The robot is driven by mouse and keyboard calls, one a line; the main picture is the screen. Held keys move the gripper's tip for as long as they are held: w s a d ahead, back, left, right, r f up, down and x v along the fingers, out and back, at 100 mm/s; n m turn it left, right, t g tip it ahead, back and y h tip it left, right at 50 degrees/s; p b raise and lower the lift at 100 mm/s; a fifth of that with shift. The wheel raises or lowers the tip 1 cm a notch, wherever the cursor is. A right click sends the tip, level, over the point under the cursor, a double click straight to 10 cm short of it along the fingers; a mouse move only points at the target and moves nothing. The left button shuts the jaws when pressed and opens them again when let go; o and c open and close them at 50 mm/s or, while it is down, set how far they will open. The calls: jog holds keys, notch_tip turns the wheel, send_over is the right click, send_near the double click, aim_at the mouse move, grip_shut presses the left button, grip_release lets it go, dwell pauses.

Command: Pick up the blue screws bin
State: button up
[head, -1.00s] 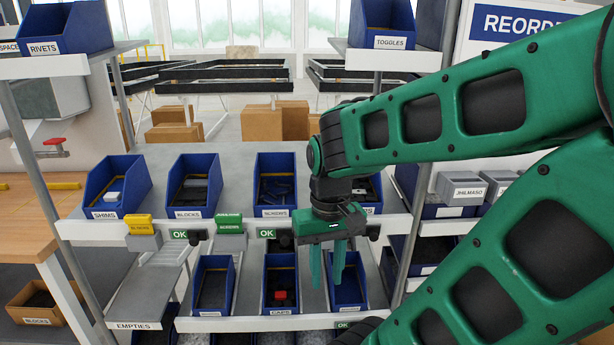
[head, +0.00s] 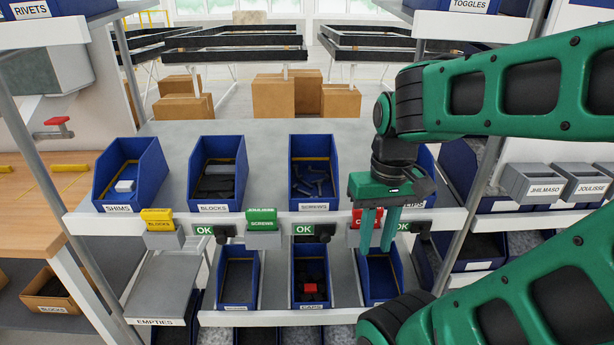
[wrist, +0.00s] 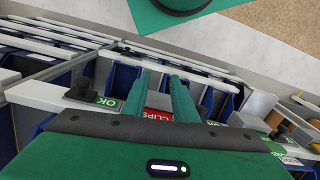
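The blue screws bin (head: 297,197) stands on the upper shelf in the head view, third from the left. It holds several bluish screws, and its front label is too blurred to read fully. My gripper (head: 375,250) is right of this bin, in front of the shelf edge, with its green fingers pointing down. The fingers are apart with nothing between them. In the wrist view my gripper (wrist: 158,76) also shows two separated fingers, with a red CLIPS card (wrist: 158,114) behind the gap. I cannot make out the screws bin in the wrist view.
A blocks bin (head: 215,200) and a shims bin (head: 128,200) stand to the left. Another blue bin (head: 425,165) is partly behind my gripper. A green screws card (head: 262,220) and OK signs line the shelf edge (head: 340,222). A caps bin (head: 311,300) sits below.

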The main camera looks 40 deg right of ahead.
jog(key=w+a+r+n+g, duration=0.1)
jog(key=w+a+r+n, duration=0.35)
jog(key=r+n, duration=0.45)
notch_tip(320, 180, up, 7)
jog(key=n+t+h, duration=0.1)
jog(key=n+t, duration=0.1)
jog(key=n, duration=0.5)
send_over(312, 140)
jog(key=f, duration=0.5)
jog(key=shift+w+d, duration=0.2)
jog(key=shift+w+d+f, duration=0.1)
jog(key=shift+w+f, duration=0.05)
jog(key=shift+f, duration=1.2)
jog(key=shift+w+f, duration=0.15)
jog(key=shift+f, duration=1.2)
jog(key=shift+c, duration=0.6)
grip_shut()
